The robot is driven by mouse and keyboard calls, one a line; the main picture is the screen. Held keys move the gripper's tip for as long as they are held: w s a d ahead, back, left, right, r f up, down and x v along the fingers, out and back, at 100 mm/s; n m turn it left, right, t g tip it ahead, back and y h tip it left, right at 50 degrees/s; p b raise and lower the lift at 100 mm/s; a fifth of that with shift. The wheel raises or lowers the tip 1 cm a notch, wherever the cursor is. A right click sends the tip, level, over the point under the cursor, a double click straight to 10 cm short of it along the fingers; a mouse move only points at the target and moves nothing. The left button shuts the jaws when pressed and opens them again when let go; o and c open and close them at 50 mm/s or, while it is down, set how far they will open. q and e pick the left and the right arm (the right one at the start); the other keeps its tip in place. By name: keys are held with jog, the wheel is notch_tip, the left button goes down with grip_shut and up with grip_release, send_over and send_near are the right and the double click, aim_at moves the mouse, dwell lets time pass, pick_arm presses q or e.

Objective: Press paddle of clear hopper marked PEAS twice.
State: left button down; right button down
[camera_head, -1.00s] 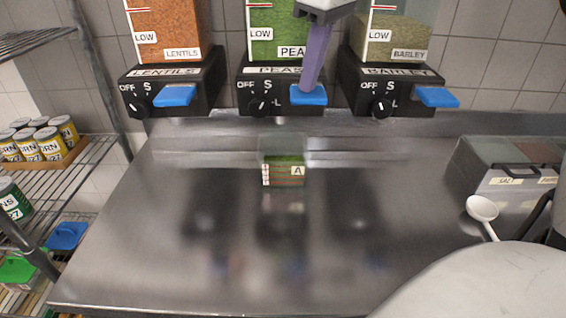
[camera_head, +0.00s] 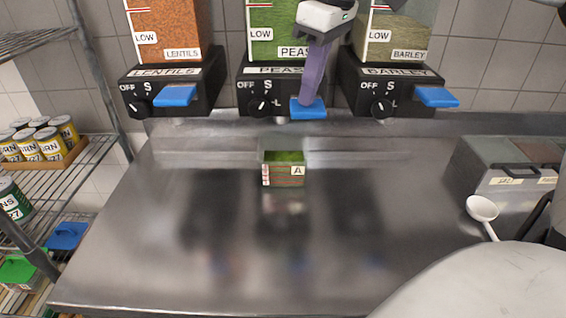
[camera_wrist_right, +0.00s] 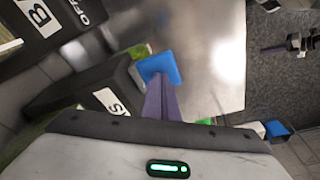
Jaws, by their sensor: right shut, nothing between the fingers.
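The clear hopper marked PEAS (camera_head: 273,26), filled with green peas, stands at the centre back on a black dispenser base. Its blue paddle (camera_head: 308,112) sits lower than the paddles on either side. My right gripper (camera_head: 306,99) is shut and empty, its purple fingers pointing down with the tips on the paddle. In the right wrist view the fingertips meet the blue paddle (camera_wrist_right: 160,64). A clear container marked A (camera_head: 283,175) stands on the counter below the PEAS hopper, with green peas in it. My left gripper is not in view.
The LENTILS hopper (camera_head: 168,25) stands left and the BARLEY hopper (camera_head: 397,40) right, each with a blue paddle. A white spoon (camera_head: 482,209) and a grey SALT bin (camera_head: 490,165) are at the right. The steel counter (camera_head: 130,265) is mostly clear in front.

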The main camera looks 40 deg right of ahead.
jog(key=shift+w+v, duration=0.15)
jog(key=shift+v, duration=0.75)
jog(key=shift+w+v, duration=0.2)
jog(key=shift+v, duration=0.7)
jog(key=shift+a+r, duration=0.1)
jog(key=shift+r, duration=0.05)
jog(key=v, duration=0.3)
jog(key=w+v, duration=0.1)
jog(key=shift+s+a+r, duration=0.15)
jog(key=shift+r, duration=0.35)
